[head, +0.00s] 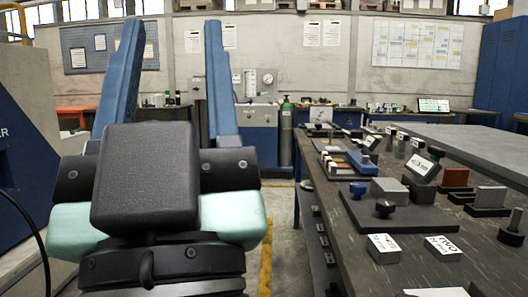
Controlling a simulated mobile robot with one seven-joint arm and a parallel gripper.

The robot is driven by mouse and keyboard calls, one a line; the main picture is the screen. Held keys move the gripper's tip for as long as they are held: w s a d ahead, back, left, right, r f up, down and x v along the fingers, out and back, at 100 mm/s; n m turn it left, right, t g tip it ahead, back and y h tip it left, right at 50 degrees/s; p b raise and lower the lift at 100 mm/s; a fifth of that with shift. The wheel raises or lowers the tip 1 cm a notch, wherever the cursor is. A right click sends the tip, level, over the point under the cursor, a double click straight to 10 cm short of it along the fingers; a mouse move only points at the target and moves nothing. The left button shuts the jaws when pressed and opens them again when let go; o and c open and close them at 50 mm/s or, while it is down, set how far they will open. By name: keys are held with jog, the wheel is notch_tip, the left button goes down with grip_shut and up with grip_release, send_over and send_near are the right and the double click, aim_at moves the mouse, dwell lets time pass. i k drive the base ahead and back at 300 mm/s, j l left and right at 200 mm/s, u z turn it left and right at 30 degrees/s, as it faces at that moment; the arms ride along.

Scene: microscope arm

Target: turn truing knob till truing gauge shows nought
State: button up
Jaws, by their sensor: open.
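My gripper (172,28) is large in the left foreground, with two long blue fingers pointing up and away, wide apart and with nothing between them. A dark plate (425,221) on the right bench carries a small tilted readout (420,164); its label looks like a figure in mm, too small to read surely. Two knobs are at this plate's left end, a blue one (358,190) and a darker one (384,208). I cannot tell which is the truing knob or whether this readout is the truing gauge. My gripper is left of the bench, apart from them.
A white-topped block (383,247) and another marked TWO (443,247) stand near the front of the bench (400,276). Further back are more fixtures, including one with a blue block (362,162). Clear floor with a yellow line (266,262) lies left of the bench.

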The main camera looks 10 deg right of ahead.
aim_at(359, 188)
jog(key=i+j+z, duration=0.2)
jog(key=i+j, duration=0.2)
jog(key=j, duration=0.25)
jog(key=i+j+z, duration=0.15)
jog(key=j, duration=0.15)
jog(key=i+j+z, duration=0.1)
jog(key=j, duration=0.25)
jog(key=i+j+z, duration=0.1)
jog(key=j, duration=0.25)
jog(key=i+z, duration=0.1)
jog(key=z, duration=1.35)
